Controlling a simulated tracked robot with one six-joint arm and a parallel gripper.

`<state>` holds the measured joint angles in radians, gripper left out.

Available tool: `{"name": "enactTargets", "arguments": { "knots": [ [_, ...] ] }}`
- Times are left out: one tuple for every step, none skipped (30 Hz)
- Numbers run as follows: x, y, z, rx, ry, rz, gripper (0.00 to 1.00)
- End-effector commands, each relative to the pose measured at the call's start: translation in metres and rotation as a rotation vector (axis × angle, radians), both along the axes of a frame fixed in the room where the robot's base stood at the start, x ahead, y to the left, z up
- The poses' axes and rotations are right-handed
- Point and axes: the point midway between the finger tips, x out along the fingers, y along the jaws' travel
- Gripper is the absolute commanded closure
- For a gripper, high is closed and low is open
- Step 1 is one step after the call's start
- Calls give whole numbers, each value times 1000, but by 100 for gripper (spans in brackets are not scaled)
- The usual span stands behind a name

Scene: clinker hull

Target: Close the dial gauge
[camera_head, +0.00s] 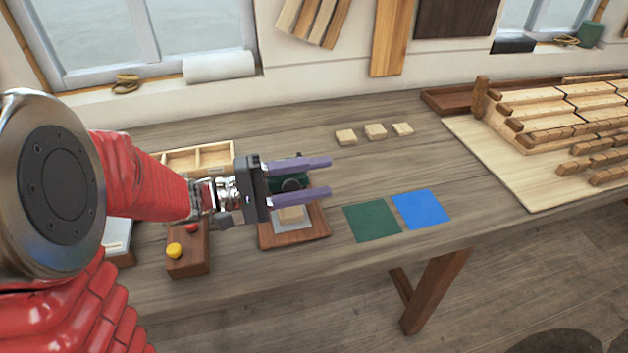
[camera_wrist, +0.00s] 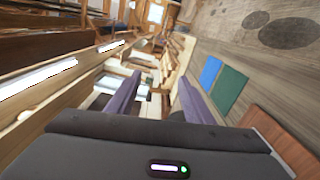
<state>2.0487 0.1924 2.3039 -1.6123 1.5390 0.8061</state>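The dial gauge (camera_head: 291,184) appears to be the dark green device with a dark round part behind my fingers in the head view. It rises at the back of a brown wooden base (camera_head: 318,228). A pale wooden block (camera_head: 291,214) sits on a grey plate (camera_head: 300,226) on that base. My gripper (camera_head: 330,177) has two purple fingers, wide apart with nothing between them, and points right. It overlaps the gauge in the picture; I cannot tell whether it touches. The fingers partly hide the gauge, so its state cannot be read. The wrist view shows the open fingers (camera_wrist: 157,95).
A green square (camera_head: 373,221) and a blue square (camera_head: 421,208) lie right of the base. A box with red and yellow buttons (camera_head: 188,253) stands left. Small wooden blocks (camera_head: 375,131) lie behind. A divided tray (camera_head: 200,158) is back left. The planked hull (camera_head: 570,115) is far right.

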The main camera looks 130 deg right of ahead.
Motion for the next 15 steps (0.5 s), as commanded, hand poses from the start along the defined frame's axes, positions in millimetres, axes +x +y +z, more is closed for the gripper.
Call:
{"name": "enactTargets", "arguments": {
  "knots": [
    [-1, 0, 1, -1, 0, 0, 54],
    [0, 0, 1, -1, 0, 0, 54],
    [0, 0, 1, -1, 1, 1, 54],
    [0, -1, 1, -1, 1, 1, 54],
    [0, -1, 1, -1, 1, 1, 54],
    [0, -1, 1, -1, 1, 1, 54],
    [1, -1, 1, -1, 1, 2, 54],
    [1, -1, 1, -1, 1, 2, 54],
    [2, -2, 1, -1, 1, 2, 54],
    [3, -3, 1, -1, 1, 3, 54],
    [5, -3, 1, -1, 1, 3, 54],
    [6, -4, 1, -1, 1, 3, 54],
    [8, -5, 1, -1, 1, 3, 54],
    [9, -5, 1, -1, 1, 2, 54],
    [11, -6, 1, -1, 0, 2, 54]
  ]
}}
